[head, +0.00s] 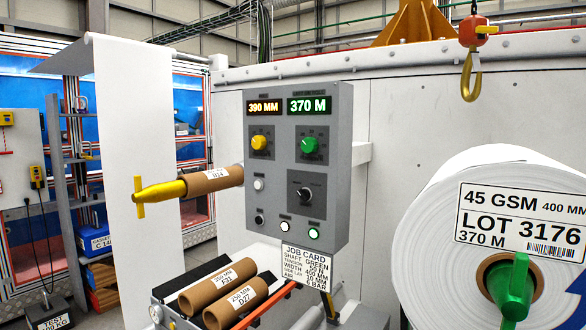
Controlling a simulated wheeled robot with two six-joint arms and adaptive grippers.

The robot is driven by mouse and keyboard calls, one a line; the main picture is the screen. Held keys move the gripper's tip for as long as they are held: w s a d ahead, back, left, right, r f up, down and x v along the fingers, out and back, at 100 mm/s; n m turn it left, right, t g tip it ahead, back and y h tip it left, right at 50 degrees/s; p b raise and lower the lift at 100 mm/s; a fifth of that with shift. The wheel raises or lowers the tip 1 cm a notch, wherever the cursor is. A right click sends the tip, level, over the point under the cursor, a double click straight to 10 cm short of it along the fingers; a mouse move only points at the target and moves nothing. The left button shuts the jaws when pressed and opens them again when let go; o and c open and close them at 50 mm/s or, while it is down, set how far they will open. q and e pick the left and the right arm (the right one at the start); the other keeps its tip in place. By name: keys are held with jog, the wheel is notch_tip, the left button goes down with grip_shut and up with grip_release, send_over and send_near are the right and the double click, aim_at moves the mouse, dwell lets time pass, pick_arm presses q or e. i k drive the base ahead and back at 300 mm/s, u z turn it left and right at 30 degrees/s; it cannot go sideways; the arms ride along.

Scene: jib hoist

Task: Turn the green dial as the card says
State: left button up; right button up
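The green dial (310,146) is a round knob on a dark scale plate, on the upper right of a grey control panel (338,190). A green display (307,105) above it reads 370 M. The job card (308,266) hangs below the panel; its small print seems to read shaft green, width 400 MM and air 6 bar, while the tension and side lay figures are hard to read. A yellow dial (259,143) sits left of the green one, under an orange display (264,107) reading 390 MM. Neither gripper shows in the head view.
A black selector knob (304,193) and several small buttons are lower on the panel. A yellow-tipped shaft (160,191) with a cardboard core juts out left. Two cores (218,287) lie below. A large paper roll (440,215) stands right; a hook (472,77) hangs above.

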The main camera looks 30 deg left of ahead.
aim_at(309, 145)
jog(key=z, duration=0.05)
jog(key=k, duration=0.5)
jog(key=u, duration=1.4)
jog(key=i, duration=1)
jog(key=z, duration=2.1)
